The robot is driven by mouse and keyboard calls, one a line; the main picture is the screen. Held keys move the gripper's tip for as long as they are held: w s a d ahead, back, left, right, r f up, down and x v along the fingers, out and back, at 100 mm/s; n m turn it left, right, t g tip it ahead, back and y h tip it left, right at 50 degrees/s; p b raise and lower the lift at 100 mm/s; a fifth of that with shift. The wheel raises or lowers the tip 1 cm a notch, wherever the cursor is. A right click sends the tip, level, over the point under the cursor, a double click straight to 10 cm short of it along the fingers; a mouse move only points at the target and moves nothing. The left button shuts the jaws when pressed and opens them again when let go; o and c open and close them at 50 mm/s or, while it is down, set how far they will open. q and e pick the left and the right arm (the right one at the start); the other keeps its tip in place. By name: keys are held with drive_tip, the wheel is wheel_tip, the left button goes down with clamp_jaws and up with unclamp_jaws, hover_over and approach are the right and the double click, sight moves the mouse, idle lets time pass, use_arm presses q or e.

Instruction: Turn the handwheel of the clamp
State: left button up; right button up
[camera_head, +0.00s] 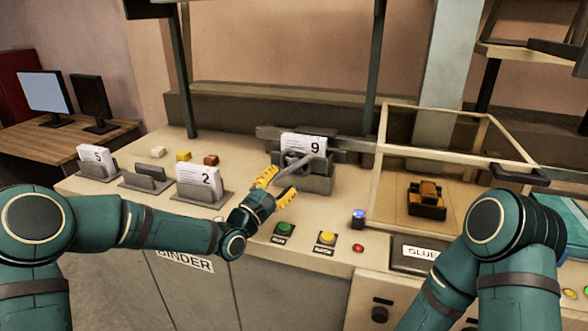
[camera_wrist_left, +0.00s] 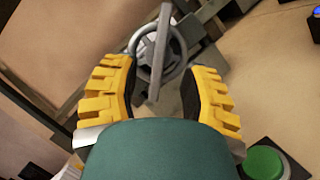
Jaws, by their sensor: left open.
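The clamp (camera_head: 318,184) is a grey block on the bench, with a stack of paper marked 9 (camera_head: 310,143) standing in it. Its handwheel (camera_head: 294,160), a grey ring with a bar across it, is on the front and shows large in the left wrist view (camera_wrist_left: 158,60). My left gripper (camera_head: 276,181), with yellow ribbed fingers, is open just in front of the handwheel. In the left wrist view the fingers (camera_wrist_left: 162,88) stand apart with the lower part of the wheel between or just beyond them; I cannot tell whether they touch it.
Holders with papers 5 (camera_head: 92,158) and 2 (camera_head: 199,180) stand left. A green button (camera_head: 284,229), a yellow button (camera_head: 327,238) and a blue button (camera_head: 358,214) lie in front of the clamp. A glass-sided box (camera_head: 462,150) is close on the right.

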sight(294, 168)
use_arm(q)
drive_tip(key=x, duration=0.6)
clamp_jaws()
